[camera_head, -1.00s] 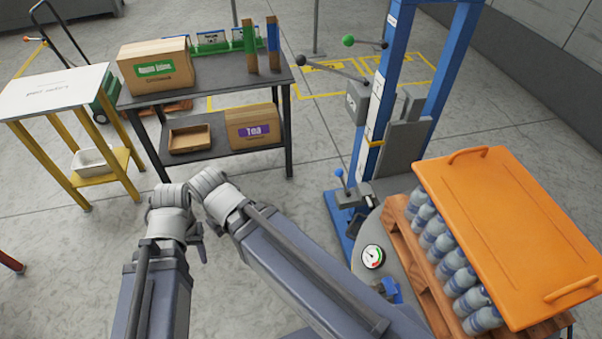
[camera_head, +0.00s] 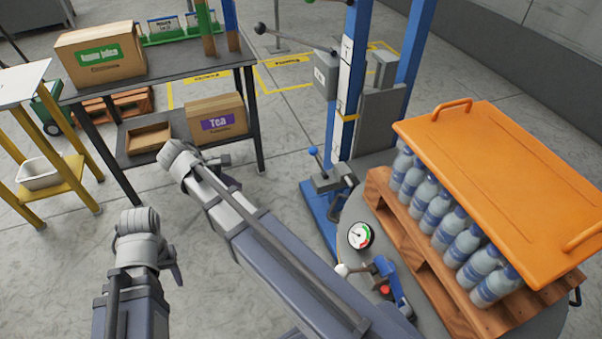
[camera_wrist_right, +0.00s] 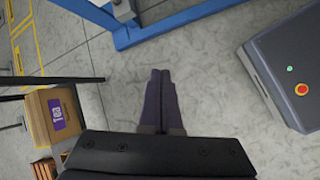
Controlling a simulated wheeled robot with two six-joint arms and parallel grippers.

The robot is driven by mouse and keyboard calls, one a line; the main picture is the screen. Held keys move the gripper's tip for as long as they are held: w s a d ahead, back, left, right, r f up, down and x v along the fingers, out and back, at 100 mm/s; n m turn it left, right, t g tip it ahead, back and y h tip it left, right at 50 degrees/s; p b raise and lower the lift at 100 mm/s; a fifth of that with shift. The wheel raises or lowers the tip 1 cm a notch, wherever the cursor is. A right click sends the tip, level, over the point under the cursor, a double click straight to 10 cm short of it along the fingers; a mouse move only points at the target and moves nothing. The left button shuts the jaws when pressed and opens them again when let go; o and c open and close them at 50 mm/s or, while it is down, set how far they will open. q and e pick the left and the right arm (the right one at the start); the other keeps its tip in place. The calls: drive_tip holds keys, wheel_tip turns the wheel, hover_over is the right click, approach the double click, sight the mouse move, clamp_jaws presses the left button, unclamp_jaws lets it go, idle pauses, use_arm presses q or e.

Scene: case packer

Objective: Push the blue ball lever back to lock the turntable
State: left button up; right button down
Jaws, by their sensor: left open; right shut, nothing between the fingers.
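The blue ball lever (camera_head: 312,151) stands on a grey mechanism at the foot of the blue column, beside the turntable's edge. The grey round turntable (camera_head: 345,216) carries a wooden pallet of bottles under an orange cover. My right gripper (camera_head: 231,183) is left of the lever and apart from it, partly hidden by my arm. In the right wrist view its dark fingers (camera_wrist_right: 160,82) are together and empty over the floor. My left gripper (camera_head: 142,250) is low at the left, far from the lever; its fingers are not clearly visible.
A dark shelf (camera_head: 180,78) with a Tea box (camera_head: 216,118) stands at the back left. A pressure gauge (camera_head: 360,236) and a white-knobbed blue clamp (camera_head: 390,285) sit near the turntable's front. The right wrist view shows a grey box with a red button (camera_wrist_right: 302,89). Floor left of the column is clear.

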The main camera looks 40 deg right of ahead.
use_arm(q)
wheel_tip(320, 180, down, 18)
drive_tip(key=b, duration=1.4)
drive_tip(key=shift+r+b, duration=0.15)
drive_tip(key=shift+b, duration=0.25)
use_arm(e)
drive_tip(key=w+d+f+n+g+h, duration=0.1)
drive_tip(key=w+d+f+n+h, duration=0.2)
drive_tip(key=d, duration=0.5)
drive_tip(key=w+d+f+n+g+h, duration=0.1)
drive_tip(key=w+d+f+n+h, duration=0.1)
drive_tip(key=w+d+f, duration=0.4)
drive_tip(key=w+d+n, duration=0.1)
drive_tip(key=w+d, duration=0.1)
drive_tip(key=d, duration=0.1)
drive_tip(key=shift+w+d+f+n+h, duration=0.15)
drive_tip(key=shift+w+d+n+h, duration=0.1)
drive_tip(key=shift+n+h, duration=0.15)
